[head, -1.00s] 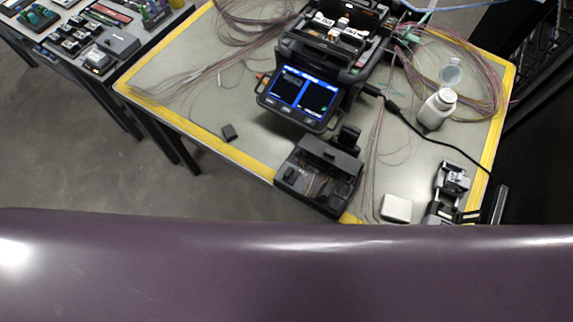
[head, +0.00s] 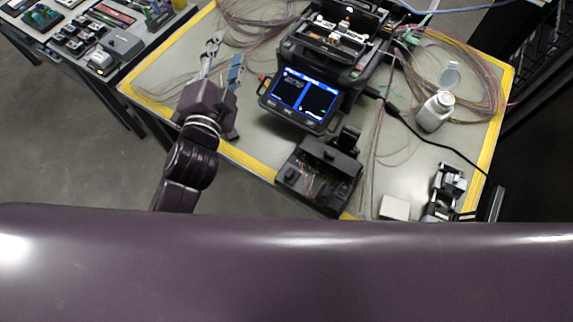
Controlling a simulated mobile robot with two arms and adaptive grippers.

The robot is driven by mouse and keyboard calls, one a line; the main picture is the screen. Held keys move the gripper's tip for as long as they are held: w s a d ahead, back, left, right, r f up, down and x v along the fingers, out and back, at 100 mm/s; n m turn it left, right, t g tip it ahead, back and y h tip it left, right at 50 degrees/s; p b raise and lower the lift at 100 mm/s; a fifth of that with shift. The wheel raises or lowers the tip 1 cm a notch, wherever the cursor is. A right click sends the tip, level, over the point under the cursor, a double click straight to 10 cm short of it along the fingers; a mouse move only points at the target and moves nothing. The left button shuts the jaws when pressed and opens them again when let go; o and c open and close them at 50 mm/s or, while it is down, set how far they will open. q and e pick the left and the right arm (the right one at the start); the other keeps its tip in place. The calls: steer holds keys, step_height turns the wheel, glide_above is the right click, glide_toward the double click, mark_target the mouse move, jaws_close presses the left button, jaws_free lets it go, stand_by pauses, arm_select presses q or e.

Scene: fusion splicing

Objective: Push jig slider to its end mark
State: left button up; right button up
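My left gripper (head: 225,54) is over the left part of the work table, left of the splicer. Its two fingers are apart, with nothing seen between them. A black box-like device (head: 318,176) with fine coloured strands inside sits at the table's front edge. A small grey and black device (head: 446,190) stands at the front right corner. I cannot tell which of these is the jig, and no slider or end mark can be made out. The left gripper is apart from both. My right gripper is not in view.
The splicer (head: 302,97) with its lit screen stands mid-table. A white bottle (head: 436,111), a white block (head: 395,207), a black cable and loose fibre coils lie to the right. The yellow-edged table (head: 258,166) is mostly clear at front left. A side table holds tools.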

arm_select(q)
steer(key=s+d+r+m+h, duration=0.2)
steer(key=d+r+m+h, duration=1.05)
steer(key=d+m, duration=0.2)
steer(key=s+d+f+m+g+h, duration=0.1)
steer(key=s+d+m+g+h, duration=0.25)
steer(key=d+m+g, duration=0.4)
steer(key=s+d+f+m+g+h, duration=0.25)
steer(key=s+d+m+g, duration=0.2)
steer(key=m, duration=0.55)
steer(key=m+g+y, duration=0.8)
steer(key=m+y, duration=0.7)
steer(key=y, duration=0.1)
glide_toward(288, 172)
steer(key=f, duration=0.1)
steer(key=p+x, duration=0.1)
steer(key=x, duration=0.2)
steer(key=p+x, duration=0.1)
steer(key=x, duration=0.2)
steer(key=shift+s+d+f, duration=0.15)
steer(key=shift+s+d, duration=0.05)
steer(key=shift+d, duration=0.15)
steer(key=shift+d+f+p, duration=0.15)
steer(key=shift+f+p, duration=0.15)
steer(key=shift+f, duration=0.2)
